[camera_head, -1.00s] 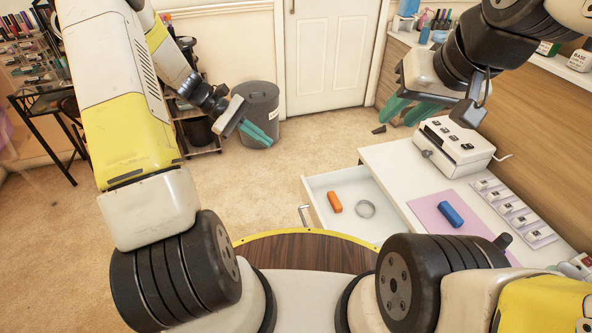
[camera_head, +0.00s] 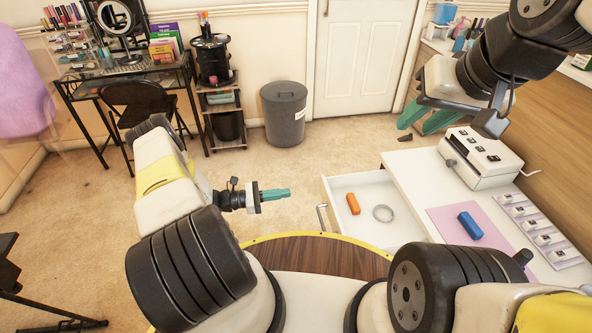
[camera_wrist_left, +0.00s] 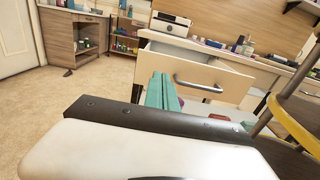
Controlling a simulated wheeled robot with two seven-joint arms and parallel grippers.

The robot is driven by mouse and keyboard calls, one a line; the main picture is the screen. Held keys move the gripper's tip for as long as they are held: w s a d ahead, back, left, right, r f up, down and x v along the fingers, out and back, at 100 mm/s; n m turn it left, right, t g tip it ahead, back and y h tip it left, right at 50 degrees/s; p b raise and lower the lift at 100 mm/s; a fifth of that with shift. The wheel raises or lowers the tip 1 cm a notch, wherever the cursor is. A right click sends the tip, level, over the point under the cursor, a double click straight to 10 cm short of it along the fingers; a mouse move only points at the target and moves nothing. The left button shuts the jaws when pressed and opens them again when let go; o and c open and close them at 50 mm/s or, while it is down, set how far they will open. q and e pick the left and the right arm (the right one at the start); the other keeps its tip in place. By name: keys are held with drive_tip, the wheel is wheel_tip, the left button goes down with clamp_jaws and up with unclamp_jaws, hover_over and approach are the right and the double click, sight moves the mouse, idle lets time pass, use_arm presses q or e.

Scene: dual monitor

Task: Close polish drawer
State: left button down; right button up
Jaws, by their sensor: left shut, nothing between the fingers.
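The white drawer (camera_head: 347,228) stands pulled out from the left side of the white table. Inside it lie an orange block (camera_head: 353,203) and a grey ring (camera_head: 383,213). Its metal handle (camera_head: 321,217) is on the front, and also shows in the left wrist view (camera_wrist_left: 198,84). My left gripper (camera_head: 288,194), with teal fingers, is shut and empty, left of the drawer front and apart from it. In the wrist view its fingers (camera_wrist_left: 163,90) point toward the drawer front (camera_wrist_left: 192,70). My right gripper (camera_head: 425,120) is up above the back of the table, its teal fingers apart.
On the table are a white device (camera_head: 481,155), a blue block (camera_head: 470,225) on a purple mat (camera_head: 440,215) and a row of small tiles (camera_head: 535,228). A grey bin (camera_head: 285,115) stands behind. The carpet left of the drawer is clear. A round wooden surface (camera_head: 320,255) is in front.

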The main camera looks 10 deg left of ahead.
sight(325, 188)
use_arm(q)
drive_tip(key=x, duration=1.2)
drive_tip(key=shift+w+d, duration=0.15)
drive_tip(key=shift+d, duration=0.5)
drive_tip(key=x, duration=2)
drive_tip(key=shift+d+f, duration=0.1)
